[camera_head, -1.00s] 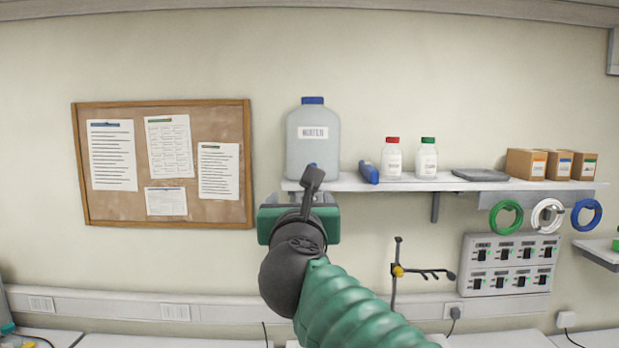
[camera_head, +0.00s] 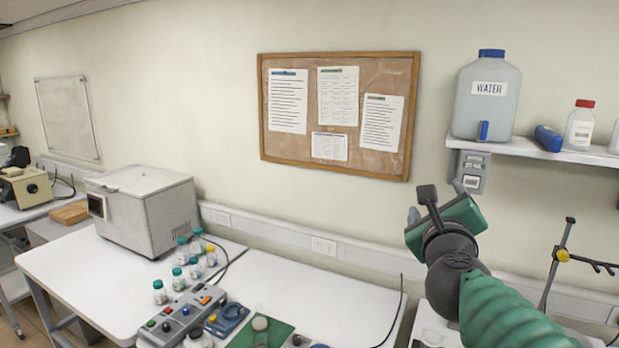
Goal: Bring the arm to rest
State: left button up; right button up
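My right arm, in a green ribbed sleeve, comes in from the lower right in the head view. Its gripper (camera_head: 428,202), with a dark wrist and a green body, is raised in front of the wall, below and left of the shelf. I see nothing held in it, but the angle does not show whether its fingers are apart. My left gripper is out of view.
A shelf (camera_head: 540,149) with a water container (camera_head: 487,95) is at right. A metal stand (camera_head: 553,265) is right of my arm. The white bench (camera_head: 340,285) holds a grey box-shaped device (camera_head: 150,215), several vials and a control box (camera_head: 182,318).

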jog(key=s+a+f+n+g+y+b, duration=0.1)
jog(key=a+f+n+g+y, duration=0.2)
jog(key=f+n, duration=1)
jog(key=s+a+f+n+g+y+b, duration=0.15)
jog(key=a+f+n+g+y, duration=0.35)
jog(key=f, duration=1.4)
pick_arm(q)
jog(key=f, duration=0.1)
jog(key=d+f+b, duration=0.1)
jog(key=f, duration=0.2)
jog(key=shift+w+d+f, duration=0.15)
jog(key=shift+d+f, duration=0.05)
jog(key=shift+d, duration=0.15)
pick_arm(e)
jog(key=s+d+f+n+g+h, duration=0.1)
jog(key=s+f+n+g, duration=0.5)
jog(key=s+f+n, duration=0.7)
jog(key=s+d+f, duration=0.1)
jog(key=s+f, duration=0.7)
jog(key=shift+d+n+h, duration=0.25)
jog(key=shift+n+h, duration=0.05)
jog(key=shift+n, duration=0.1)
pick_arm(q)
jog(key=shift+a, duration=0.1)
pick_arm(e)
jog(key=shift+s+a, duration=0.1)
jog(key=shift+a, duration=0.05)
